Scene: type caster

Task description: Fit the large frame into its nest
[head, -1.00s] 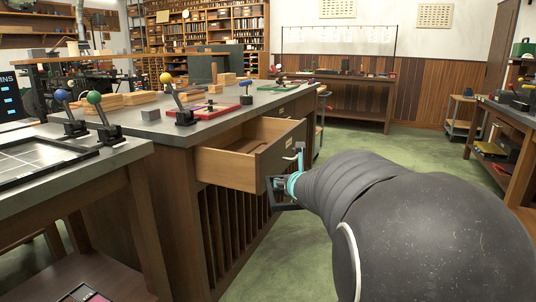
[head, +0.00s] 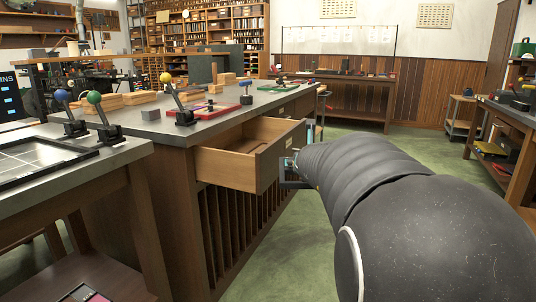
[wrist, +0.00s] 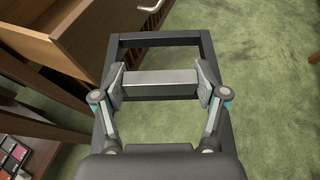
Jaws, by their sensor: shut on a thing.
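The large frame is a dark rectangular frame (wrist: 205,48) with a pale metal crossbar (wrist: 160,84), seen in the wrist view. My gripper (wrist: 160,88) is shut on the frame, with one finger at each end of the crossbar. It holds the frame in the air above the green floor, beside the open drawer. In the head view my arm hides most of the frame, and a small dark part of it (head: 290,185) shows by the drawer front. I cannot identify the frame's nest for certain in these views.
A wooden drawer (head: 228,170) stands open from the bench (head: 215,122), close to the frame's left; it also shows in the wrist view (wrist: 95,35). Levers with yellow (head: 165,78) and green (head: 94,97) knobs stand on the benches.

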